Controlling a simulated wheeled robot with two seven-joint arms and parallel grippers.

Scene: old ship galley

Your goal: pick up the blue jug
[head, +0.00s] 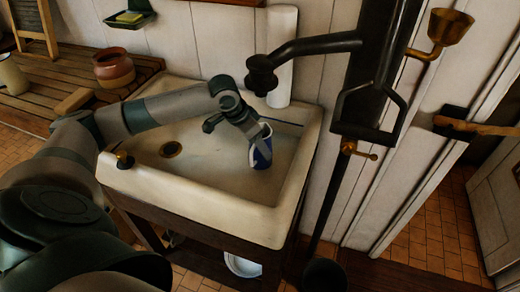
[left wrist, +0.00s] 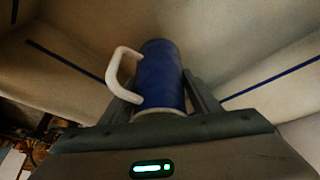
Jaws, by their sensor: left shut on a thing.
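The blue jug (head: 263,156) is in the right part of the white sink (head: 225,198) in the head view. It also shows in the left wrist view as a blue cylinder (left wrist: 163,77) with a white handle on its left side and a white rim at the near end. My left gripper (head: 257,145) reaches down into the sink. In the left wrist view its two fingers (left wrist: 160,93) are on either side of the jug, shut on it. I cannot tell whether the jug's far end touches the sink floor. My right gripper is not in view.
A black pump with a spout (head: 310,45) and a handle frame stands over the sink's back right. A white cylinder (head: 281,60) stands behind the sink. A brown pot (head: 113,69) sits on the wooden counter at left. A drain (head: 171,149) lies in the sink's left.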

